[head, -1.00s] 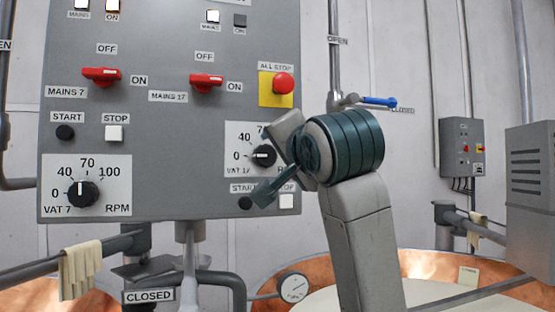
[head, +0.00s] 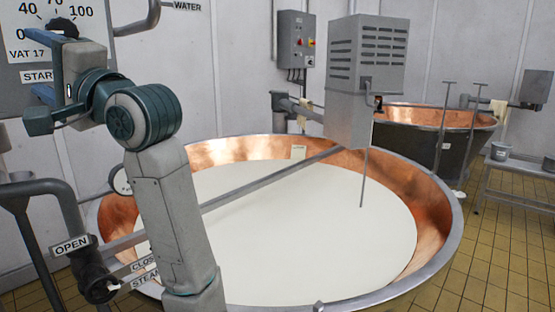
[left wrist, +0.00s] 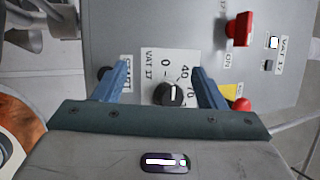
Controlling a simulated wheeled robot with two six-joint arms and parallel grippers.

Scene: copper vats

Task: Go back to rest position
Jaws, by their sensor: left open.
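My left gripper (head: 50,62) is at the left edge of the head view, in front of the grey control panel (head: 15,98). Its arm rises from the bottom of the picture. In the left wrist view the two blue fingers of this gripper (left wrist: 161,72) are apart with nothing held between them. The black VAT 17 speed knob (left wrist: 170,93) shows between the fingers; I cannot tell whether they touch it. In the head view the gripper partly hides this knob. My right gripper is in neither current view.
A large copper vat (head: 448,215) full of white liquid lies right of my arm. A grey box (head: 367,75) with a thin rod hangs over it. Pipes with an OPEN label (head: 72,246) are at lower left. A second vat (head: 462,145) stands behind; tiled floor (head: 505,255) shows at right.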

